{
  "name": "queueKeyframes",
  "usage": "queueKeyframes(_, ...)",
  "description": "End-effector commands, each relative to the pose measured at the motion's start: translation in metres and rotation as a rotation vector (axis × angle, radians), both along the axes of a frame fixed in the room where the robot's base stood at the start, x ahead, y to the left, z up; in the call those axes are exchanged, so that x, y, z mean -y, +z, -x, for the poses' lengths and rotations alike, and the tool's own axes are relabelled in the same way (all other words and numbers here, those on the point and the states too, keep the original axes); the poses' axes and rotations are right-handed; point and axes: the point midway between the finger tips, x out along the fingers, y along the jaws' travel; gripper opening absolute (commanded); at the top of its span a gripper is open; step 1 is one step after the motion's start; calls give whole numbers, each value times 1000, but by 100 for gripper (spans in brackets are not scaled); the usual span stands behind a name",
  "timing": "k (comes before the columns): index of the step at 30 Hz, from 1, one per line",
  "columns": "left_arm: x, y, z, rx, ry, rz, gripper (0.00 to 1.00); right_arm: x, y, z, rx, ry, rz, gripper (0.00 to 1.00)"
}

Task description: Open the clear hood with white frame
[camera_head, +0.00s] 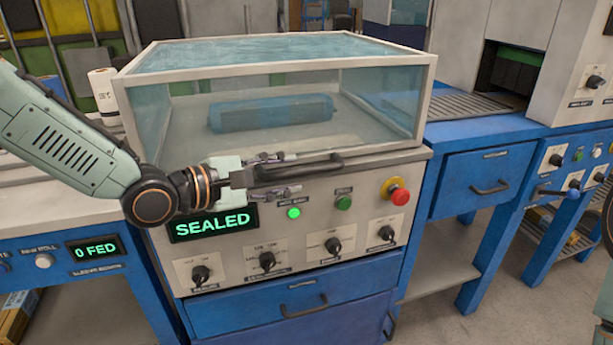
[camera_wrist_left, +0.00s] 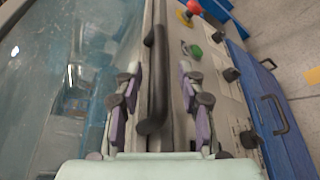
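The clear hood with white frame (camera_head: 278,62) is down on its machine in the middle of the head view. Its black bar handle (camera_head: 325,164) runs along the front, and also shows in the left wrist view (camera_wrist_left: 157,75). My left gripper (camera_head: 292,174) is at the left part of the handle. Its two fingers (camera_wrist_left: 158,78) are spread, one on each side of the bar, with gaps visible between fingers and bar. A blue wrapped roll (camera_head: 270,112) lies inside under the hood. My right gripper is not in view; only bits of my right arm show at the right edge.
Below the hood, the front panel has a lit "SEALED" display (camera_head: 213,224), a green button (camera_head: 343,202), a red stop button (camera_head: 397,193) and several knobs. A blue bench with a drawer (camera_head: 485,182) stands to the right. A white roll (camera_head: 103,90) stands at left.

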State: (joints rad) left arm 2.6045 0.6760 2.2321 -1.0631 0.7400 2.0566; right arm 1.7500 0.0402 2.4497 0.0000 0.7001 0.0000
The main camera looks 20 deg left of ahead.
Motion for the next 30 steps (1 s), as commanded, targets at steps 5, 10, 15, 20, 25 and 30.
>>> queueKeyframes(5, 8, -6, -12, -1, -1, -7, 39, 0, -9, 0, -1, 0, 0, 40)
queueKeyframes(10, 18, -9, -24, 0, -1, -6, 39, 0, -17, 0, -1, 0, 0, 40)
queueKeyframes(15, 25, -11, -35, 1, 0, -4, 39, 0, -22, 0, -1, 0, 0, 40)
queueKeyframes(20, 29, -12, -40, 0, 0, -2, 39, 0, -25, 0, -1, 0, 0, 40)
queueKeyframes(25, 31, -11, -41, 0, 1, 0, 39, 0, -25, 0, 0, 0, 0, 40)
queueKeyframes(30, 30, -11, -41, 0, 1, 0, 39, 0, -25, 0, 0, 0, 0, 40)
